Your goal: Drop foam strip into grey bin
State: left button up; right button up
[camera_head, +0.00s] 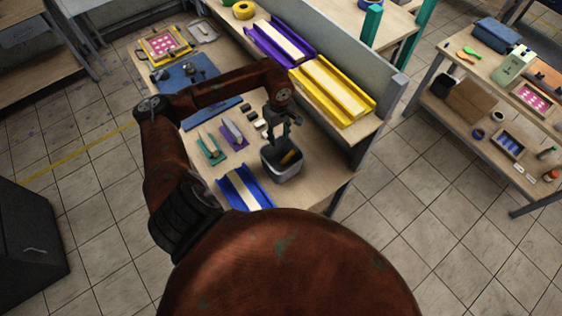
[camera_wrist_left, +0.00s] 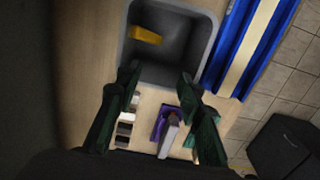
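The grey bin (camera_head: 296,172) stands on the table near its front right corner, and it fills the upper middle of the left wrist view (camera_wrist_left: 128,55). A short yellow strip (camera_head: 291,157), which looks like the foam strip, lies inside it; it also shows in the left wrist view (camera_wrist_left: 145,35), against the bin's inner wall. My left gripper (camera_head: 282,133) is above the far side of the bin. In the left wrist view its two fingers (camera_wrist_left: 159,82) are spread with nothing between them. My right gripper is not in view.
A blue tray with a pale strip (camera_head: 241,188) lies left of the bin. Purple (camera_head: 232,143) and green (camera_head: 207,150) holders and several small dark and white pieces (camera_head: 251,113) lie beyond it. Yellow (camera_head: 332,91) and purple (camera_head: 281,43) trays sit on the raised shelf behind.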

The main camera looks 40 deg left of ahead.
pick_arm(q)
notch_tip(320, 180, up, 11)
jog(key=shift+f, duration=0.15)
dwell(0.5)
